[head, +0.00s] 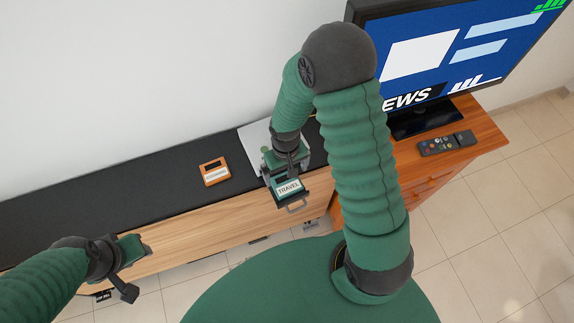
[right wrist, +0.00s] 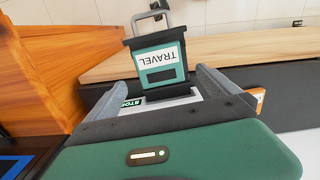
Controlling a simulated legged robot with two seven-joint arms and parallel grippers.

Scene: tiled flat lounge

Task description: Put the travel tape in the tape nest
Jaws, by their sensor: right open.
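The travel tape (head: 288,187) is teal with a white TRAVEL label; it also shows in the right wrist view (right wrist: 158,62). It lies in a dark tray-like frame with a grey handle (right wrist: 152,17), at the cabinet's front edge. I cannot tell whether this frame is the tape nest. My right gripper (right wrist: 155,90) is open, its grey fingers apart behind the tape; it covers part of the scene in the head view. My left gripper (head: 140,248) is low on the left, away from the tape; its jaw opening is unclear.
An orange cooking tape (head: 216,172) lies on the black cabinet top (head: 130,190). A pale grey flat thing (head: 256,142) lies partly behind my right gripper. A television (head: 460,50) and a remote (head: 446,143) are on the wooden stand at right. The cabinet top at left is clear.

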